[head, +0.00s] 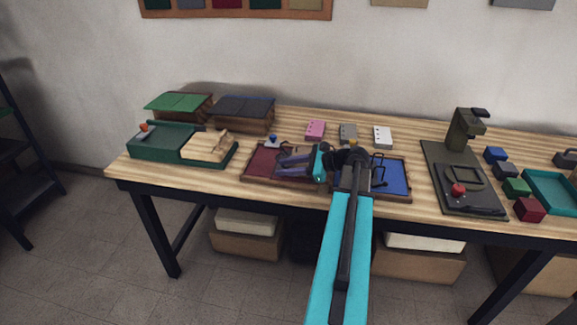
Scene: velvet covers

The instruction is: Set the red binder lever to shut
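The red binder (262,163) lies open on the wooden table, left of the middle. My gripper (285,164) reaches over it from the right, with its dark purplish fingers pointing left. The fingers and wrist cover much of the binder's right part, and its lever cannot be made out. Whether the fingers touch anything, or how far apart they are, is too small to tell. A blue binder (393,176) lies to the right with dark metal rings or a lever (378,172) standing up, partly behind my arm.
A green machine with a wooden block (207,146) stands at the left, with two roofed boxes (243,112) behind. Pink (315,130), grey (348,133) and white (382,137) pieces lie behind the binders. A dark press (462,175) and several coloured blocks stand at the right.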

